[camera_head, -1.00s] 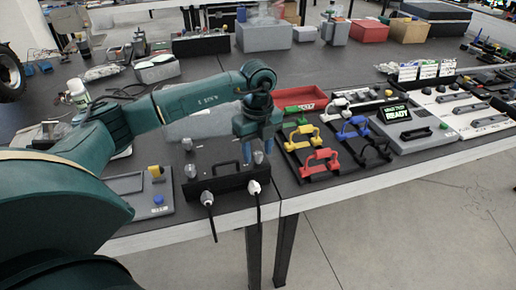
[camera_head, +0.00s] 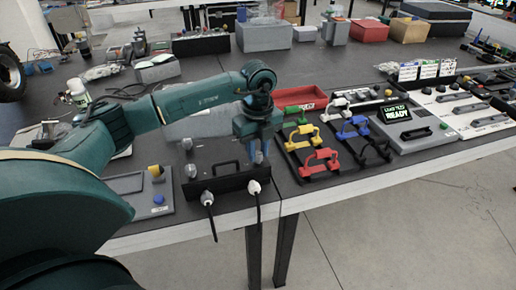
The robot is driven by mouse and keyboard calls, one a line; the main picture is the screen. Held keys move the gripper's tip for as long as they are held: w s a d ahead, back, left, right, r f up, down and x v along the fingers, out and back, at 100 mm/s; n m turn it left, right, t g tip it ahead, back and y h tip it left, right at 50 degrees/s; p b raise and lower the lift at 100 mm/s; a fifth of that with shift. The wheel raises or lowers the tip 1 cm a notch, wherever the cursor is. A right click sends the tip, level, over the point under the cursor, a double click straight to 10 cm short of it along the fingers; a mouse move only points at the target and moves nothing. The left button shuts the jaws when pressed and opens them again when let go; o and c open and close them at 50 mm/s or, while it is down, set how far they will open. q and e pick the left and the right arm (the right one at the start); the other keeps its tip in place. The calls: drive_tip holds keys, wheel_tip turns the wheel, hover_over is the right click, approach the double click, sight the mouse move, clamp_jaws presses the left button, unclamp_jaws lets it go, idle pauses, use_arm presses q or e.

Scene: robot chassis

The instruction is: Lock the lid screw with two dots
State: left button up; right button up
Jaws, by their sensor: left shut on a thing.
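A grey chassis with a lid (camera_head: 222,158) lies on the table. It has a black front panel with a handle (camera_head: 226,170). Two grey lid screws stand at its left side, a rear one (camera_head: 187,144) and a front one (camera_head: 190,171). My left gripper (camera_head: 258,158) points down over the right side of the chassis. Its bluish fingers are shut on a lid screw there, which they mostly hide. Dot marks on the screws are too small to make out. My right gripper is not in view.
Two cables with plugs (camera_head: 254,187) hang from the front panel over the table edge. A control box with a blue button (camera_head: 158,199) is at the left. Coloured handles (camera_head: 320,160), a red bin (camera_head: 300,100) and a display reading READY (camera_head: 396,113) are at the right.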

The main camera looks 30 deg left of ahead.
use_arm(q)
drive_tip(key=m, duration=0.5)
drive_tip(key=shift+b, duration=0.3)
drive_tip(key=m, duration=0.4)
drive_tip(key=shift+m+b, duration=0.3)
drive_tip(key=m, duration=0.4)
drive_tip(key=shift+b, duration=0.35)
drive_tip(key=shift+m+b, duration=0.35)
drive_tip(key=shift+m, duration=1.95)
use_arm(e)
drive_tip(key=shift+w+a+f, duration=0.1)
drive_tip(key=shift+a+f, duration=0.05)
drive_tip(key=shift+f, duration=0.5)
use_arm(q)
drive_tip(key=o, duration=1)
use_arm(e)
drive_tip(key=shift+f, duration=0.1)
